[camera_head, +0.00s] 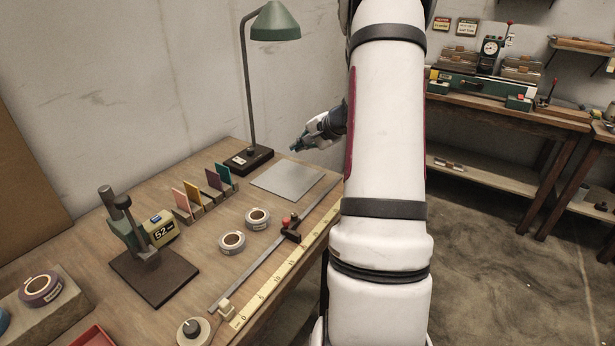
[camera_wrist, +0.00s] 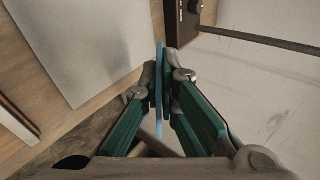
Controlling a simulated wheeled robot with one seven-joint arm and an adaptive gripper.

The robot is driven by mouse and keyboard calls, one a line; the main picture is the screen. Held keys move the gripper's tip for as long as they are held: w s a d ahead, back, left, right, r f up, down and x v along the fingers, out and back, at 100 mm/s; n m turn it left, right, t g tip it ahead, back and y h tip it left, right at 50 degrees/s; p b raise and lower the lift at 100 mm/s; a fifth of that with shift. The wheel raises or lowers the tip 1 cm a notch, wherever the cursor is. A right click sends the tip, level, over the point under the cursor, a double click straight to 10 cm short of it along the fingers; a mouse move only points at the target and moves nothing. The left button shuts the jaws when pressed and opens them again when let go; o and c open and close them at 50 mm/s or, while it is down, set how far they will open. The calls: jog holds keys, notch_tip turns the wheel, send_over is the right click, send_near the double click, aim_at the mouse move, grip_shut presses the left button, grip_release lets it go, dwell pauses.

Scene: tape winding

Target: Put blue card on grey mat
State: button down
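The blue card (camera_wrist: 160,85) shows edge-on as a thin strip between the fingertips of my gripper (camera_wrist: 163,88) in the wrist view. My gripper is shut on it. In the head view my gripper (camera_head: 300,144) hangs above the bench near the far right corner of the grey mat, and the card is too small there to make out well. The grey mat (camera_head: 287,180) lies flat and bare on the bench. In the wrist view the mat (camera_wrist: 82,42) is at upper left, apart from the card.
A green desk lamp (camera_head: 250,158) stands just behind the mat. Pink (camera_head: 180,200), yellow, purple and teal (camera_head: 223,173) cards stand in holders to the left. Tape rolls (camera_head: 257,219) and a long ruler (camera_head: 280,270) lie in front.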

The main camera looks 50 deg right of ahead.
notch_tip(320, 180, down, 5)
jog(key=shift+f+b, duration=0.1)
jog(key=shift+b, duration=1)
notch_tip(320, 180, down, 2)
jog(key=b, duration=0.3)
jog(key=shift+f, duration=0.1)
jog(key=c, duration=2)
grip_release()
jog(key=shift+o, duration=0.2)
jog(key=shift+p+v, duration=0.8)
jog(key=shift+v, duration=3.2)
